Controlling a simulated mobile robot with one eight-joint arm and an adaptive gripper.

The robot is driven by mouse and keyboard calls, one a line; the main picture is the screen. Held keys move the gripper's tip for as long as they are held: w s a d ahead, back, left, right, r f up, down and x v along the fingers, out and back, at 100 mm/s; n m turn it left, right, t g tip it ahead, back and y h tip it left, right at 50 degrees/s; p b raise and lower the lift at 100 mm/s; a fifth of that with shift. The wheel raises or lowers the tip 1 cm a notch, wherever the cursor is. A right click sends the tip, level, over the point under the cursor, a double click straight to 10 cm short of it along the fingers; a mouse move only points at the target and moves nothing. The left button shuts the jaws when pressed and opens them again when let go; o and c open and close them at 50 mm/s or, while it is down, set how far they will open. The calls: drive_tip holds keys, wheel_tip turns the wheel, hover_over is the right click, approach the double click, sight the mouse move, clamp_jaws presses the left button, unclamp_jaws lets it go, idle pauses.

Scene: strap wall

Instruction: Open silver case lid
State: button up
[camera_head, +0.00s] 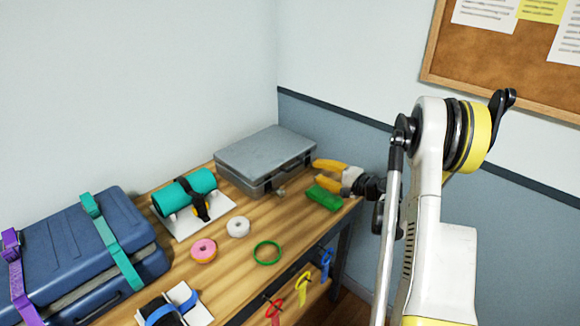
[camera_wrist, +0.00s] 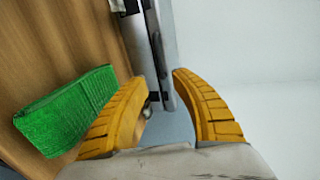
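The silver case (camera_head: 264,157) lies flat at the far end of the wooden table, against the wall corner, with its lid down. Its front side with the latches faces the table's front edge. My gripper (camera_head: 316,172) has yellow fingers, open and apart, near the right end of the case's front. In the wrist view the open fingers of my gripper (camera_wrist: 160,90) point at the edge of the silver case (camera_wrist: 150,45), which shows between and beyond them. Nothing is held. Whether a fingertip touches the case cannot be told.
A folded green strap (camera_head: 324,198) lies just below my gripper; it also shows in the wrist view (camera_wrist: 66,110). A teal roll (camera_head: 184,192) on a white plate, a white tape roll (camera_head: 238,227), a pink roll (camera_head: 203,250) and a green ring (camera_head: 267,253) lie nearby. A blue suitcase (camera_head: 75,245) stands left.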

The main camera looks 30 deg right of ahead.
sight(298, 165)
drive_tip(key=b+x, duration=0.2)
drive_tip(key=x, duration=0.8)
clamp_jaws()
